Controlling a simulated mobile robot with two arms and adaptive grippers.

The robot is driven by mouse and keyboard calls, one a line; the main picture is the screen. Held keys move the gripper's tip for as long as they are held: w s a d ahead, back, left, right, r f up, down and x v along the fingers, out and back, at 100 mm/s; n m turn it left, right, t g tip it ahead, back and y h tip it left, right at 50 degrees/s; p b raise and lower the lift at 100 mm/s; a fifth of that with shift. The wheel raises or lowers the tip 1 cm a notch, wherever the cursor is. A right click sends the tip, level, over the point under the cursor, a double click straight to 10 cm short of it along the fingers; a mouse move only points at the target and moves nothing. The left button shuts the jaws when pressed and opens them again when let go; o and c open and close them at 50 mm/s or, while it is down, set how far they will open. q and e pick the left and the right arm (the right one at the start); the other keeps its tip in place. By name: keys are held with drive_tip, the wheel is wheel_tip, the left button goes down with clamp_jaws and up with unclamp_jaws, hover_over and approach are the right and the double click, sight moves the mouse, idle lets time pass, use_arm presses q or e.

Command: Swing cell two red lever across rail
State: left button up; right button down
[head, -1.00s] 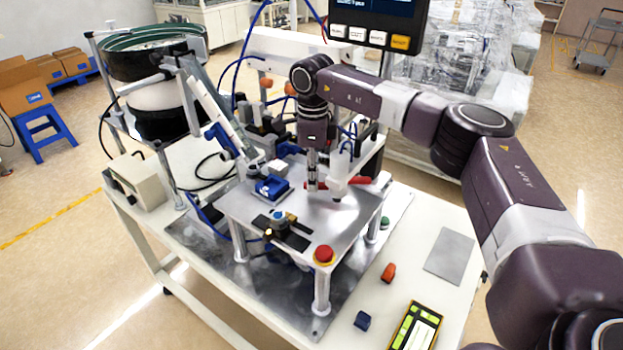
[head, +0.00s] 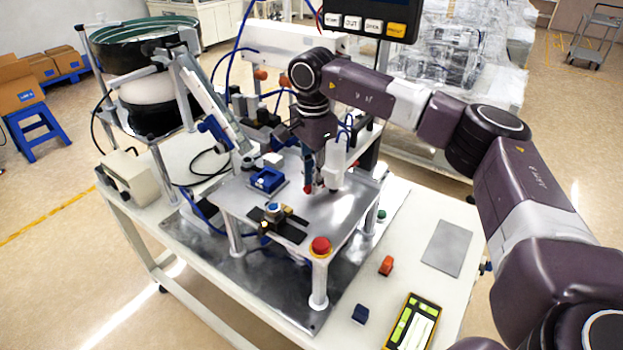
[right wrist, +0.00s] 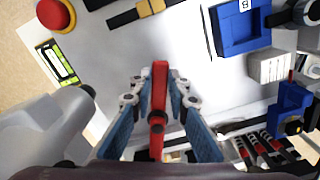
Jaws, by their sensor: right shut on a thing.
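The red lever (right wrist: 158,95) runs up the middle of the right wrist view, with a dark pivot or bolt on it. My right gripper (right wrist: 157,88) has a blue-grey finger on each side of the lever and is shut on it. In the head view the right gripper (head: 308,184) points down at the metal plate, beside a white upright unit (head: 336,166). Only a small red end of the lever (head: 307,189) shows there; the rest is hidden by the gripper and that unit. I cannot make out the rail. My left gripper is not in view.
A blue fixture (head: 268,180) stands on the metal plate left of the gripper. A red button (head: 320,246) is at the plate's front corner. A bowl feeder (head: 150,75) stands at the left. Orange (head: 386,265) and dark blue (head: 360,314) pieces lie on the white table.

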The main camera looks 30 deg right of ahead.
drive_tip(key=shift+r, duration=0.1)
idle(0.3)
drive_tip(key=c, duration=1.8)
unclamp_jaws()
drive_tip(key=shift+c, duration=0.2)
wheel_tip(320, 180, up, 12)
drive_tip(key=shift+c, duration=0.3)
